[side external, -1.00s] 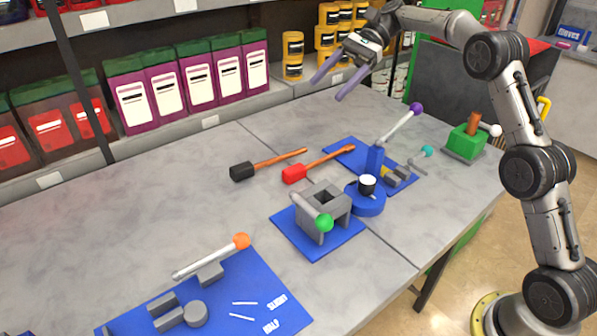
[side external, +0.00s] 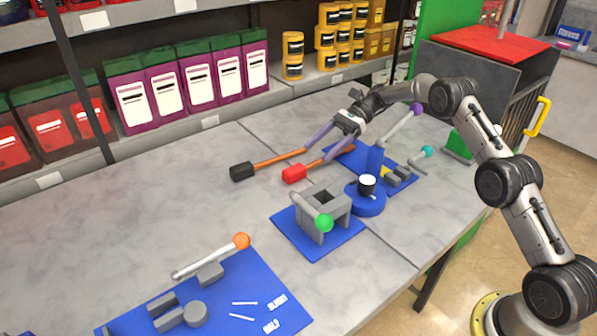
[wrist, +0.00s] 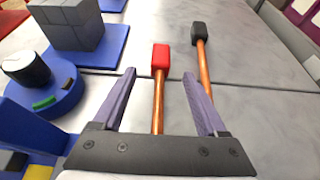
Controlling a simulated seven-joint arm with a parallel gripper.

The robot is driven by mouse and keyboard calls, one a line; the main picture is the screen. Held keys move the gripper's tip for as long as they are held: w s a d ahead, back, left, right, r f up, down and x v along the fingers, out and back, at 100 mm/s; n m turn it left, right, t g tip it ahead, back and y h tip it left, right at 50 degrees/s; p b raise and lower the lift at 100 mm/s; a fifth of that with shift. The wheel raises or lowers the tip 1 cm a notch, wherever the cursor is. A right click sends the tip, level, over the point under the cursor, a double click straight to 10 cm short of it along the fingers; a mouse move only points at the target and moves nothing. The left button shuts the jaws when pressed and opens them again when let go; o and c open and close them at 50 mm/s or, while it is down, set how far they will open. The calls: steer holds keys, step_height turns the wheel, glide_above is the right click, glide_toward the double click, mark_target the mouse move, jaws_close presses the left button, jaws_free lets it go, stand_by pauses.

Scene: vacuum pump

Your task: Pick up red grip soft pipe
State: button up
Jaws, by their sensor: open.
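The red grip soft pipe has a red block grip (side external: 294,174) and a thin orange-brown pipe. It lies on the grey table beside a similar pipe with a black grip (side external: 241,171). In the wrist view the red grip (wrist: 160,57) is ahead of my gripper, and its orange pipe (wrist: 158,103) runs back between the two fingers. The black grip (wrist: 199,30) and its pipe lie to the right, passing by the right finger. My gripper (wrist: 158,85) is open and empty above the pipes; it also shows in the side view (side external: 319,150).
A grey block fixture on a blue plate (side external: 345,244) with a green-knobbed lever stands in front. A blue round part (side external: 366,204) and a blue plate with purple and teal knobs are to the right.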

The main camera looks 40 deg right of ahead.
mark_target(298, 166)
steer(key=shift+x, duration=3.35)
steer(key=shift+r, duration=0.15)
steer(key=shift+c, duration=0.3)
steer(key=shift+w, duration=0.1)
jaws_close()
